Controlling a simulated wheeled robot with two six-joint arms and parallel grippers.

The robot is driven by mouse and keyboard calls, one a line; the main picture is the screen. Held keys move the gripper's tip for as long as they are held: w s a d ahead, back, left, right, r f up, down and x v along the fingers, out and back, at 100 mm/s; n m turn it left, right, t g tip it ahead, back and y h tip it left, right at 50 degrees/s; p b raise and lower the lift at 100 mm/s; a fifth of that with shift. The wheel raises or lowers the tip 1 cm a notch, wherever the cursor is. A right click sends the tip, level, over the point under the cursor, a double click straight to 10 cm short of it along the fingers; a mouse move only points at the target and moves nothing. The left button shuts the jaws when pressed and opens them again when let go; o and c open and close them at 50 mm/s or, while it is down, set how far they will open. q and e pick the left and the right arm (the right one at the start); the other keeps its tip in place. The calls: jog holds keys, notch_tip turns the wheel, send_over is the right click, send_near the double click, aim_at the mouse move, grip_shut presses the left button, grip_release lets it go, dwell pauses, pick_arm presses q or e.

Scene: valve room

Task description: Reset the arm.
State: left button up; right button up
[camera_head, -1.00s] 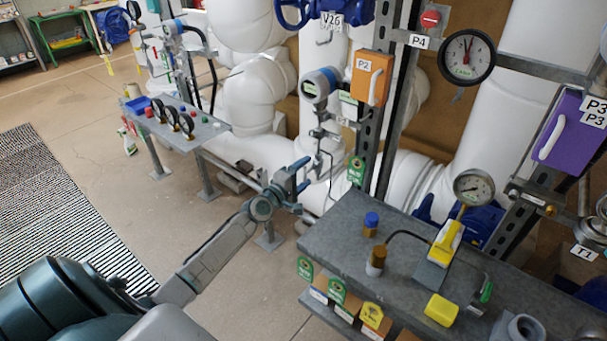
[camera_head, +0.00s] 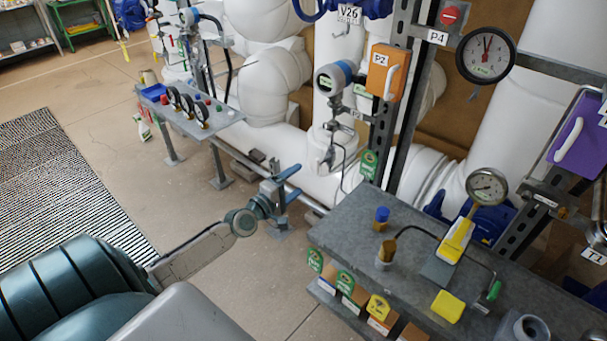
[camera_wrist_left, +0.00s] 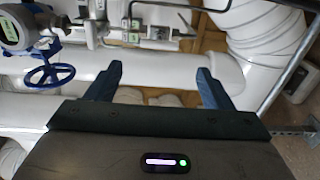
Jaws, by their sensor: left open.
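My left arm comes in from the lower left of the head view. Its gripper (camera_head: 296,180) is open and empty, in the air left of the grey workbench and in front of the white pipes. In the left wrist view, the two blue fingers of the gripper (camera_wrist_left: 159,72) stand wide apart, with nothing between them. Behind them runs a white pipe (camera_wrist_left: 160,72). My right gripper is in neither view.
The grey workbench (camera_head: 345,222) at right holds a gauge (camera_head: 486,186), a yellow tool (camera_head: 457,240) and a yellow block (camera_head: 448,306). A smaller table (camera_head: 216,120) with gauges stands back left. A blue handwheel (camera_wrist_left: 50,75) shows in the left wrist view.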

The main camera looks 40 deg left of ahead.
pick_arm(q)
jog(key=shift+s, duration=0.55)
jog(key=s+f+m+g+y, duration=0.1)
jog(key=s+f+m+g, duration=0.3)
jog(key=f, duration=0.8)
jog(key=s+a+f+m+g+y, duration=0.1)
jog(key=s+f, duration=0.6)
jog(key=f, duration=0.6)
jog(key=s+f+m+g+y, duration=0.1)
jog(key=s+f+m+g, duration=0.3)
jog(key=f, duration=0.8)
jog(key=s+d+f+m+g, duration=0.2)
jog(key=s+f, duration=0.4)
jog(key=s, duration=0.5)
jog(key=s+d+f+m+g, duration=0.3)
jog(key=s+d+f, duration=0.4)
jog(key=s, duration=0.4)
jog(key=s+d+f+m+g+h, duration=0.1)
jog(key=s+d+f+m+g, duration=0.1)
jog(key=s+f, duration=0.5)
jog(key=s+d+m, duration=0.1)
jog(key=s+d, duration=0.1)
jog(key=s, duration=0.2)
jog(key=shift+s+d+m+g, duration=0.35)
jog(key=shift+d+m+g, duration=0.05)
